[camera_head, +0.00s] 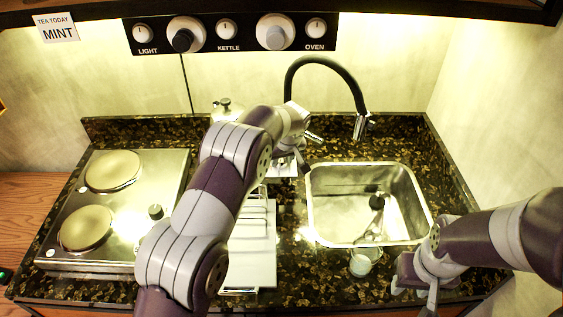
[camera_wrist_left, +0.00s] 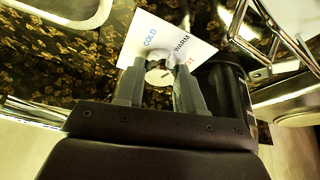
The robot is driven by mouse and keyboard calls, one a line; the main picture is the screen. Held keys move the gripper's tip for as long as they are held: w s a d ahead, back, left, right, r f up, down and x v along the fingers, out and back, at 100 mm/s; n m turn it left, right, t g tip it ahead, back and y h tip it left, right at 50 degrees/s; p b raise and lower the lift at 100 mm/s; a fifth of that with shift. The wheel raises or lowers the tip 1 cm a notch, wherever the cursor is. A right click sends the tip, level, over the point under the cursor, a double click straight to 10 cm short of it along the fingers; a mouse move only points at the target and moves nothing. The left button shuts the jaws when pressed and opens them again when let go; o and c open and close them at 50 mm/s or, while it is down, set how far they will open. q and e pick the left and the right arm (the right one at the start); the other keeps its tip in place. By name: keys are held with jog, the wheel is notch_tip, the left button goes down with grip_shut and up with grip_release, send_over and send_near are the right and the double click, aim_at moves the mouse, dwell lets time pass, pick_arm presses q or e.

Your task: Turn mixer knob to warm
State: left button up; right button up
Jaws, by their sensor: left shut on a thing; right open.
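The mixer knob (camera_wrist_left: 157,76) is a small pale round knob on a white card (camera_wrist_left: 198,52) marked COLD, WARM and a partly hidden red word. My left gripper (camera_wrist_left: 160,82) is shut on the knob, with one finger on each side. The knob's pointer is too small and covered to read for sure. In the head view the card (camera_head: 283,170) shows beside the sink, and my left arm hides most of the knob and gripper. My right gripper (camera_head: 418,290) is open and empty at the lower right, by the counter's front edge.
The sink (camera_head: 335,225) lies right of the card, with the black tap (camera_head: 325,62) behind it. A glass (camera_head: 362,262) stands at its front edge. A white rack (camera_head: 258,240) and a two-plate hob (camera_head: 115,245) are to the left. A kettle (camera_head: 227,108) stands behind.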

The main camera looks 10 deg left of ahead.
pick_arm(q)
jog(key=o, duration=1)
jog(key=shift+o, duration=0.2)
jog(key=shift+s+d+r, duration=0.1)
jog(key=shift+r, duration=0.3)
jog(key=b+v, duration=0.1)
jog(key=v, duration=1.1)
jog(key=shift+f, duration=0.15)
